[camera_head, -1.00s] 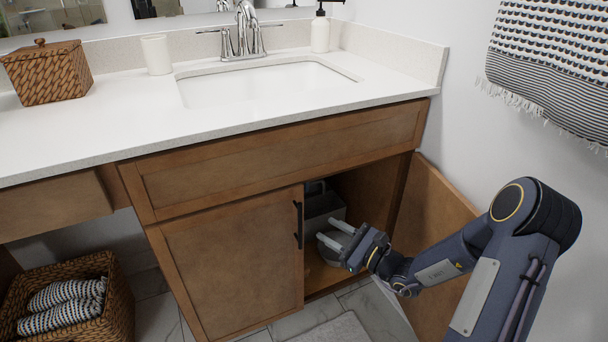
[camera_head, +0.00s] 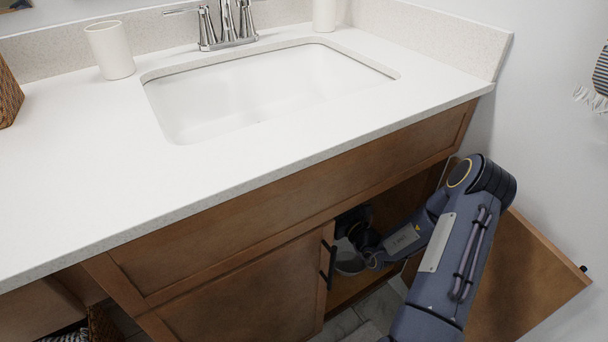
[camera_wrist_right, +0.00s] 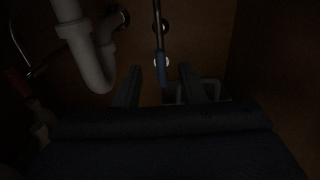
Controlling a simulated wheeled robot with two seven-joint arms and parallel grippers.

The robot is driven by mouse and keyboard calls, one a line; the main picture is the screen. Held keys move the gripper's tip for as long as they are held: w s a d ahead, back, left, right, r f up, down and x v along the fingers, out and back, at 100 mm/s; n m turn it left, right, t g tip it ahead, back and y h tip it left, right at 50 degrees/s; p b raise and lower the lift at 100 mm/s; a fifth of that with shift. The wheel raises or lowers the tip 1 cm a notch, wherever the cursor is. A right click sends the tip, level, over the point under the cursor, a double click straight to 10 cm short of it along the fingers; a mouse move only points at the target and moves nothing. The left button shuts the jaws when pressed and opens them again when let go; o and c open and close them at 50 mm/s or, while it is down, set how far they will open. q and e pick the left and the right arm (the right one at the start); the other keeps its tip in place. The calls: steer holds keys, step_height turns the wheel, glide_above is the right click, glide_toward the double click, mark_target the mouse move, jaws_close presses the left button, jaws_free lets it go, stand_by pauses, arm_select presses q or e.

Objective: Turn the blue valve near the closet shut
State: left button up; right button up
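In the dark right wrist view, a blue valve part (camera_wrist_right: 161,74) sits on a thin vertical pipe (camera_wrist_right: 158,30) inside the vanity cabinet. My right gripper (camera_wrist_right: 160,79) is open, with one finger on each side of the blue part in the picture. I cannot tell whether the fingers touch it or how far beyond them it is. In the head view my right arm reaches through the open cabinet front, and its gripper (camera_head: 354,240) is in shadow, mostly hidden by the cabinet and arm. My left gripper is not in view.
A white drain trap (camera_wrist_right: 92,58) hangs left of the blue part, with a dim red handle (camera_wrist_right: 18,84) farther left. A pale-rimmed container (camera_wrist_right: 211,88) is behind the right finger. The open cabinet door (camera_head: 525,280) is right of my arm; the closed door (camera_head: 245,300) is left.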

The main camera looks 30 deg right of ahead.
steer(key=w, duration=0.2)
steer(key=w+b, duration=0.1)
steer(key=w, duration=0.2)
steer(key=w+b, duration=0.1)
steer(key=w, duration=0.2)
steer(key=shift+a, duration=0.35)
jaws_close()
